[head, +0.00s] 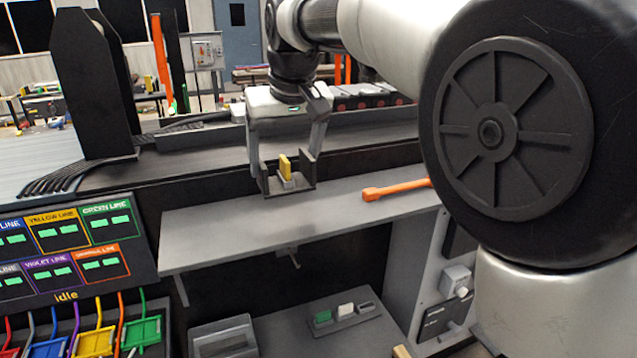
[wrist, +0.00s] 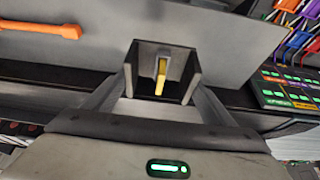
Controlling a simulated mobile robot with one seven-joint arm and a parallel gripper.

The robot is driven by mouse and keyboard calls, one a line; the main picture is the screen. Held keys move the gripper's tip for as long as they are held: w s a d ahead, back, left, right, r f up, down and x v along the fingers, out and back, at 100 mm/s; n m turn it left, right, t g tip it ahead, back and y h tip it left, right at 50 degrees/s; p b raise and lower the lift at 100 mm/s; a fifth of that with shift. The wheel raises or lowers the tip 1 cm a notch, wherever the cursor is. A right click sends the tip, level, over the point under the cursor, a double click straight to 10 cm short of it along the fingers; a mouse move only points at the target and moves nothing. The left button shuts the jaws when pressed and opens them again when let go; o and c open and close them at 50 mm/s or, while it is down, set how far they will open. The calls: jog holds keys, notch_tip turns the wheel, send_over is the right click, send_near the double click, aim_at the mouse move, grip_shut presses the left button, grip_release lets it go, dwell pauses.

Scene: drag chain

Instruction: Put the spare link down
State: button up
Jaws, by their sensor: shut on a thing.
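The spare link appears as a dark, U-shaped open frame (head: 277,192) between the fingertips of my gripper (head: 287,183) in the head view. A yellow tab (head: 285,165) on a small grey block stands inside it; I cannot tell whether these are part of the link. In the wrist view, the link's dark walls (wrist: 193,75) surround the yellow tab (wrist: 161,77), with a finger on each side. My gripper is shut on the link. The link is over the back part of the grey shelf (head: 215,236); I cannot tell whether it touches.
An orange tool (head: 395,189) lies on the shelf to the right of the link. The shelf's left and front are clear. A dark conveyor bed (head: 200,165) runs behind. A panel with coloured line labels (head: 70,245) stands at left, and a grey bin (head: 223,338) is below.

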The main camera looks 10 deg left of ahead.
jog(key=shift+f, duration=3.55)
jog(key=shift+f+b, duration=0.2)
jog(key=shift+b, duration=0.1)
jog(key=o, duration=1.1)
jog(key=shift+c, duration=0.2)
jog(key=shift+r, duration=0.1)
